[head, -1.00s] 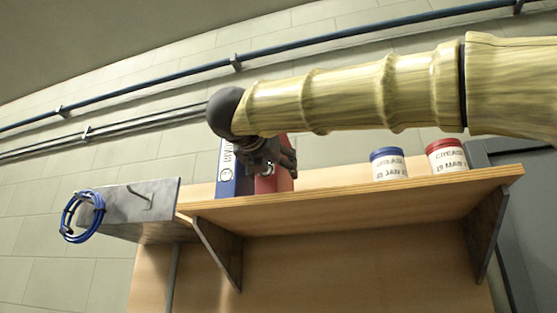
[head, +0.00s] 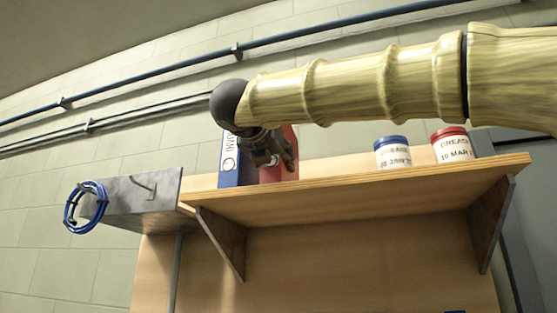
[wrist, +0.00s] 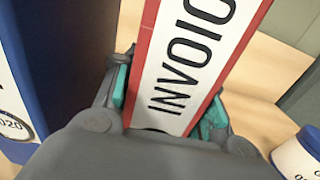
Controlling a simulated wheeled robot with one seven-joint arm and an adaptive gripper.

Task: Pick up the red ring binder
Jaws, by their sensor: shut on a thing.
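The red ring binder (head: 291,143) stands on the wooden shelf, partly hidden behind my gripper in the head view. In the wrist view the red binder (wrist: 143,51) shows a white spine label reading "INVOIC". My gripper (head: 272,158) is shut on the binder. Its teal pads (wrist: 167,108) press on both sides of the spine in the wrist view. The binder appears to be at shelf level; I cannot tell whether its base touches the board.
A blue binder (head: 229,172) stands just left of the red one. The shelf (head: 360,190) also holds a blue-lidded tub (head: 392,153) and a red-lidded tub (head: 452,147) at right. A grey metal box (head: 150,196) with a blue cable coil (head: 84,207) sits at left.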

